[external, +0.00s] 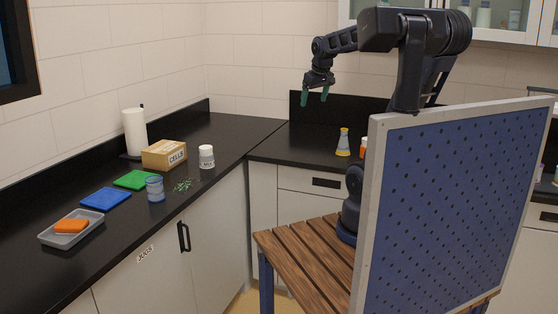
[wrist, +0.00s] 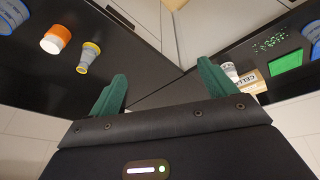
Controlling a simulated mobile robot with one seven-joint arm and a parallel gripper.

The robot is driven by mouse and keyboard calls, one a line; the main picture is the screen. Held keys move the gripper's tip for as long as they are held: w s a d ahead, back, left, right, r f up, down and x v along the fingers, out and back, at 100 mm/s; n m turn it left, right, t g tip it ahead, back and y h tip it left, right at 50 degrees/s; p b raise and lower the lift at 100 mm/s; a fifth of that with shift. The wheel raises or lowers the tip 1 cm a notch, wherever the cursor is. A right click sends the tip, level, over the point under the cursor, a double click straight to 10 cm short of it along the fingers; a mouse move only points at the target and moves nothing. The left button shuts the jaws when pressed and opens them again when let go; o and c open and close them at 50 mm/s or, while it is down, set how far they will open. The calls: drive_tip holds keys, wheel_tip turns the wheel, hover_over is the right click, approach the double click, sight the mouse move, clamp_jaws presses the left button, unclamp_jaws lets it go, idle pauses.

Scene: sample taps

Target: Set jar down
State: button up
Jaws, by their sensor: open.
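My gripper (external: 315,99) is raised over the corner of the black counters, its two green fingers apart. It holds nothing; the wrist view shows a clear gap between the fingers (wrist: 162,86). A blue-grey jar (external: 155,189) stands upright on the left counter, near its front edge, well away from my gripper. A white jar with a dark label (external: 206,157) stands farther back on that counter, and it shows beside the right finger in the wrist view (wrist: 230,71). I cannot tell which jar the task means. Both stand on the counter.
A cardboard box (external: 164,154), green mat (external: 136,180), blue mat (external: 106,198), grey tray (external: 71,229) and paper roll (external: 134,131) share the left counter. A yellow-and-grey flask (external: 343,142) and an orange-and-white jar (wrist: 55,39) stand on the back counter. The counter corner is clear.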

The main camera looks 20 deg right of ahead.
drive_tip(key=s+d+f+m, duration=0.1)
drive_tip(key=s+f, duration=0.1)
drive_tip(key=s, duration=0.2)
drive_tip(key=s+d+f+m, duration=0.1)
drive_tip(key=s+d+f, duration=0.1)
drive_tip(key=s, duration=0.3)
drive_tip(key=shift+s+d+m+t, duration=0.2)
drive_tip(key=shift+d+m+t, duration=0.1)
drive_tip(key=shift+t, duration=0.1)
idle(0.6)
